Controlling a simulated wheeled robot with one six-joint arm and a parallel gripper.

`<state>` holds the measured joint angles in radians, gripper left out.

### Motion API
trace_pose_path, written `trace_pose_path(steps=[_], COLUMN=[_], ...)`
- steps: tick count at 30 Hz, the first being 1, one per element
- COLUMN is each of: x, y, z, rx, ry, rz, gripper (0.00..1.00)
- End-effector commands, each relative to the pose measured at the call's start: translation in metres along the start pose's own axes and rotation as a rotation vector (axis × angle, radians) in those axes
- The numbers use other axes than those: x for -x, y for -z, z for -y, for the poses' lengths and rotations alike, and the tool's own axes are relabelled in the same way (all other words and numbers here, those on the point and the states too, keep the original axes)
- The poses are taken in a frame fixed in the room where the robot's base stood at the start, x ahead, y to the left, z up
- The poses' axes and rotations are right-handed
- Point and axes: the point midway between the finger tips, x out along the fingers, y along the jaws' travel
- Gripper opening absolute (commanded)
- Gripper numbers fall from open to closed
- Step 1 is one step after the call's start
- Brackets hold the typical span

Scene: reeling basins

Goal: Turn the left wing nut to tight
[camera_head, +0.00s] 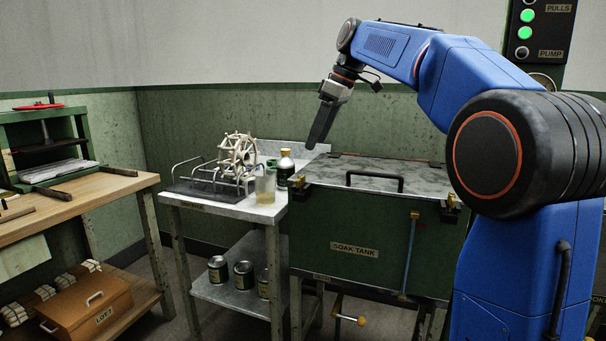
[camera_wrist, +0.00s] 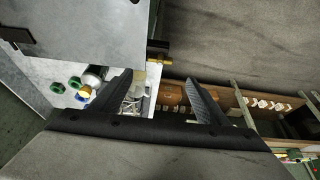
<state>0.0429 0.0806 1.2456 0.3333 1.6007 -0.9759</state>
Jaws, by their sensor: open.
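The green soak tank (camera_head: 330,225) has a grey metal lid (camera_head: 365,172) with a black bar handle. The left wing nut (camera_head: 301,180), small and brass, sits on a dark clamp at the lid's front left corner. It also shows as a brass piece (camera_wrist: 161,62) in the wrist view, just beyond the space between my fingers. A second brass wing nut (camera_head: 451,201) is at the front right corner. My gripper (camera_head: 317,143) is above the tank's left side, pointing down, apart from the nut. In the wrist view its fingers (camera_wrist: 160,90) are spread and empty. How tight the nut is cannot be told.
A side table (camera_head: 245,209) left of the tank holds a white reel, a beaker and a brass-capped bottle (camera_head: 285,167). Cans stand on its lower shelf. A wooden bench (camera_head: 110,187) with a press is farther left. Space above the lid is clear besides my arm.

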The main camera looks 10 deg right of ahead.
Motion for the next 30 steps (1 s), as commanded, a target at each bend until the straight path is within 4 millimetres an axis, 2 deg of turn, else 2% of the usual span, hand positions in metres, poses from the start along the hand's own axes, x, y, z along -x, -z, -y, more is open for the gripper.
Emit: trace_pose_path(steps=[12,18,24,30], x=[-0.075,-0.104,-0.119,-0.122], y=[-0.001,0.0,-0.001,0.0], z=[0.0,0.0,0.0,0.0], rx=[-0.001,0.0,-0.001,-0.001], ry=[0.002,0.001,0.0,-0.001], rz=[0.002,0.001,0.001,0.0], gripper=[0.69,0.69,0.69,0.69])
